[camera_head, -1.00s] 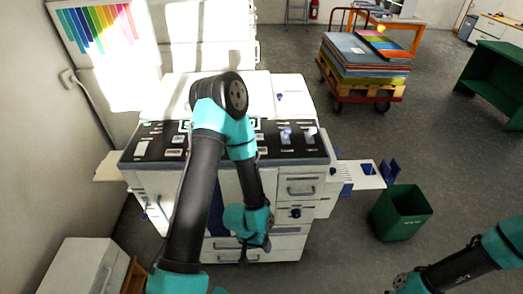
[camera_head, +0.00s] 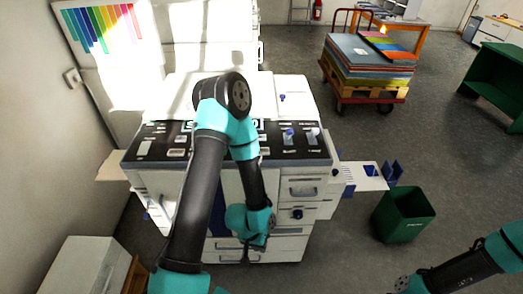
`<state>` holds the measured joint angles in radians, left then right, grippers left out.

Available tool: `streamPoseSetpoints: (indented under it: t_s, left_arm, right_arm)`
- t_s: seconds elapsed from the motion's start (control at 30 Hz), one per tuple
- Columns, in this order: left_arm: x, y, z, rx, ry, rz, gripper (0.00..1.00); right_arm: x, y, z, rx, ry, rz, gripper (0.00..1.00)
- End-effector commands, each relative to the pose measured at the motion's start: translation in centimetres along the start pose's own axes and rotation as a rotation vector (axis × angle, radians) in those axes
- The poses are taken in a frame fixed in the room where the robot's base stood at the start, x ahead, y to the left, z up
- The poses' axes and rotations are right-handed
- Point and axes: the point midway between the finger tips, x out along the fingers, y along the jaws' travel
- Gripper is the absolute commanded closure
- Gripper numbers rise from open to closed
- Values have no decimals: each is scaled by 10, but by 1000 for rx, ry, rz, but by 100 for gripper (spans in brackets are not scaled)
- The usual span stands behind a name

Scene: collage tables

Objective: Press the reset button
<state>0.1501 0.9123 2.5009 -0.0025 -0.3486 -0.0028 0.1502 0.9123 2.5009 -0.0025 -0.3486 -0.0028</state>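A large white printing machine stands ahead of me, with a black control panel (camera_head: 300,150) along its top front edge. The panel carries several small buttons, levers and labels, too small to read, so I cannot tell which one is the reset button. My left arm crosses in front of the panel's middle and hides part of it. My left gripper (camera_head: 252,256) hangs low in front of the machine's drawers, below the panel. Its fingers are too small and dark to tell open from shut.
A green bin (camera_head: 403,214) stands on the floor right of the machine. A white side tray (camera_head: 362,176) sticks out from the machine's right. A cart (camera_head: 372,98) with stacked boards is behind. A white cabinet (camera_head: 80,266) stands at lower left. Floor between cart and bin is clear.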

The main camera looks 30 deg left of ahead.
Motion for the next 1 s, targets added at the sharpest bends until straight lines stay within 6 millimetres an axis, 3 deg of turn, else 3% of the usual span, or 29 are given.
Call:
streamPoseSetpoints:
  t_s: [0.17, 1.0]
  left_arm:
    - [0, 0, 0, 0, 0, 0, 100]
    - [0, 0, 0, 0, 0, 0, 100]
  right_arm:
    - [0, 0, 0, 0, 0, 0, 57]
    - [0, 0, 0, 0, 0, 0, 57]
